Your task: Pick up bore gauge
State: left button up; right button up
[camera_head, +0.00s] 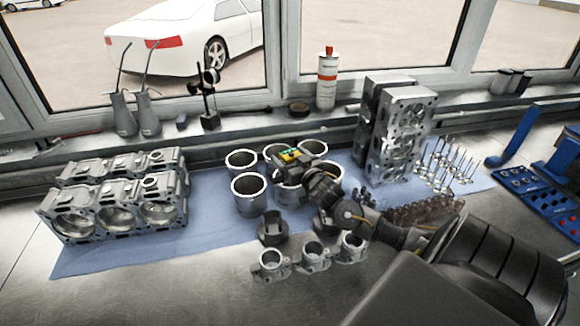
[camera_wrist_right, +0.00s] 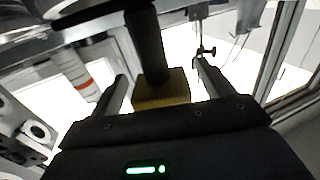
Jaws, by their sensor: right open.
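My right gripper (camera_head: 292,158) is over the group of cylinder liners at the middle of the blue mat in the head view. In the right wrist view its two fingers (camera_wrist_right: 161,74) stand apart, open. Between them is a yellow block with a black round shaft, which looks like the bore gauge (camera_wrist_right: 162,90). I cannot tell whether either finger touches it. In the head view a small yellow patch shows at the gripper; the rest of the gauge is hidden there. My left gripper is not in view.
Cylinder liners (camera_head: 249,196) stand close around the gripper. Engine blocks (camera_head: 118,190) lie left; cylinder heads (camera_head: 400,135) and upright valves (camera_head: 446,165) stand right. A dial stand (camera_head: 208,100) and a sealant tube (camera_head: 327,80) are on the sill. The front left bench is clear.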

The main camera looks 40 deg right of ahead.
jog(key=shift+c, duration=0.3)
jog(key=shift+r, duration=0.1)
grip_shut()
notch_tip(320, 180, up, 10)
jog(key=shift+f+b, duration=0.1)
jog(key=shift+b, duration=0.9)
notch_tip(320, 180, up, 3)
jog(key=p, duration=0.4)
